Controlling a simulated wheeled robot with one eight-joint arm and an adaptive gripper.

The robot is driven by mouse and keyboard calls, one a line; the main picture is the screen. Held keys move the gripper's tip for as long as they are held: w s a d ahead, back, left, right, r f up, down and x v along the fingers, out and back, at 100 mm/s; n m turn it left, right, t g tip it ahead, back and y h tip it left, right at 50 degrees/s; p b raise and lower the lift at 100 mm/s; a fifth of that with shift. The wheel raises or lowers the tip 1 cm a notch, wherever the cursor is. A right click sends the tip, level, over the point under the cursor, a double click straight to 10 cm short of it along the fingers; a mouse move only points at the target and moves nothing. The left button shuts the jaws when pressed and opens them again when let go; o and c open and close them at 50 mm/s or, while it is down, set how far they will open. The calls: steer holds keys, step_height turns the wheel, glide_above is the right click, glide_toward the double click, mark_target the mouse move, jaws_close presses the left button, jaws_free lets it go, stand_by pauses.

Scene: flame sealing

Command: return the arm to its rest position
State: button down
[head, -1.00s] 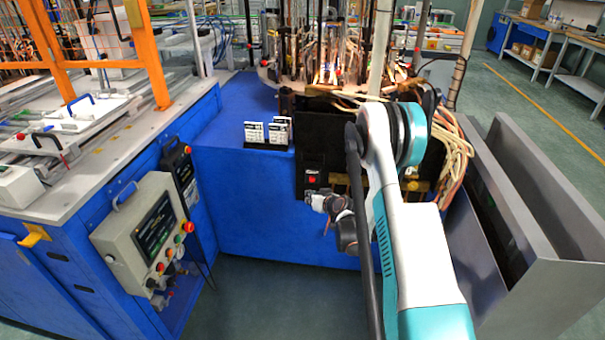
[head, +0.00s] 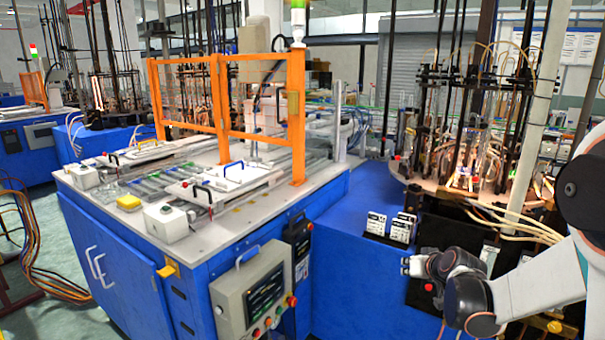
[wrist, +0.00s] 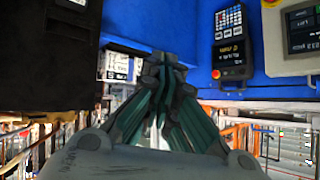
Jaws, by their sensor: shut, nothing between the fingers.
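My gripper (head: 408,265) is at the lower right of the head view, at the end of my folded white and dark arm. It hangs in front of the blue machine base, beside the black panel under the burner table. In the wrist view my gripper (wrist: 160,62) points away from the camera with its fingers drawn together. It is shut and empty. A blue wall with a black keypad unit (wrist: 230,42) lies beyond the fingers. Part of the arm is cut off by the right edge of the head view.
A grey control box (head: 255,300) stands low, left of my gripper. White cards (head: 388,227) stand on the blue ledge above it. A white-topped workbench (head: 120,190) with an orange frame (head: 225,100) fills the left. The burner machine (head: 470,150) is at the right.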

steer(key=s+a+r+g, duration=0.1)
steer(key=s+a+r, duration=0.45)
steer(key=s, duration=0.35)
steer(key=s+a+r, duration=0.4)
steer(key=s+r, duration=0.3)
steer(key=s, duration=0.2)
steer(key=s+f+g+h+b, duration=0.1)
steer(key=s+f, duration=0.3)
steer(key=s, duration=1.3)
steer(key=shift+n+g, duration=0.3)
steer(key=shift+g, duration=0.4)
